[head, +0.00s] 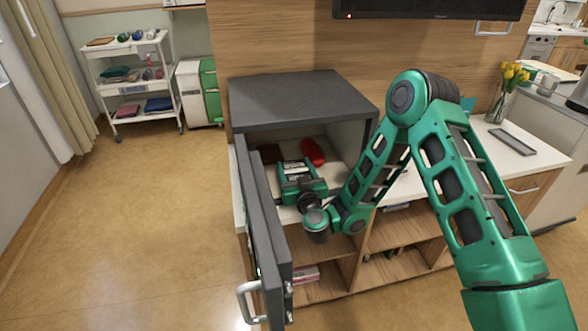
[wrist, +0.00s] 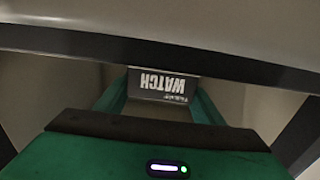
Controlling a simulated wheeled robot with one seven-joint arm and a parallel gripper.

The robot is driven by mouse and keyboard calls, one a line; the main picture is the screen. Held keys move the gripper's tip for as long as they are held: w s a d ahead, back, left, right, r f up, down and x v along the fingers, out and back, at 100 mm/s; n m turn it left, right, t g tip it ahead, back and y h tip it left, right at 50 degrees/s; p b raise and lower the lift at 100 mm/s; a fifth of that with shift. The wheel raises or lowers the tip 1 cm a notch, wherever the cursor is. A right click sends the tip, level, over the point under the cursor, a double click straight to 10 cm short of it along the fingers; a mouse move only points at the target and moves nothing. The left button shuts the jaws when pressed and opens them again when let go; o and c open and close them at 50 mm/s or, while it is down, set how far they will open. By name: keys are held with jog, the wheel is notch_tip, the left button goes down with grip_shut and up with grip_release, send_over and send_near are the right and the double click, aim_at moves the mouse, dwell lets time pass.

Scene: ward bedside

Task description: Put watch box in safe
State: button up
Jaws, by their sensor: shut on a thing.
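The dark grey safe (head: 300,98) stands on the counter with its door (head: 262,225) swung open toward me. My gripper (head: 296,168) reaches into the safe through its open front. It is shut on the watch box (wrist: 163,84), a small dark box with white "WATCH" lettering, held between the green fingers in the wrist view. In the head view the box is mostly hidden by my gripper. I cannot tell whether the box touches the safe floor.
Inside the safe, a red item (head: 312,151) lies behind my gripper and a dark brown item (head: 270,153) lies at the back left. The open door stands close to the left of my gripper. A vase of yellow tulips (head: 511,77) and a dark flat device (head: 512,141) are on the counter at right.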

jog(key=shift+f, duration=0.1)
jog(key=o, duration=1.4)
jog(key=shift+o, duration=0.2)
jog(key=shift+s, duration=0.25)
jog(key=v, duration=1.1)
jog(key=shift+s+d, duration=0.2)
jog(key=shift+s, duration=0.05)
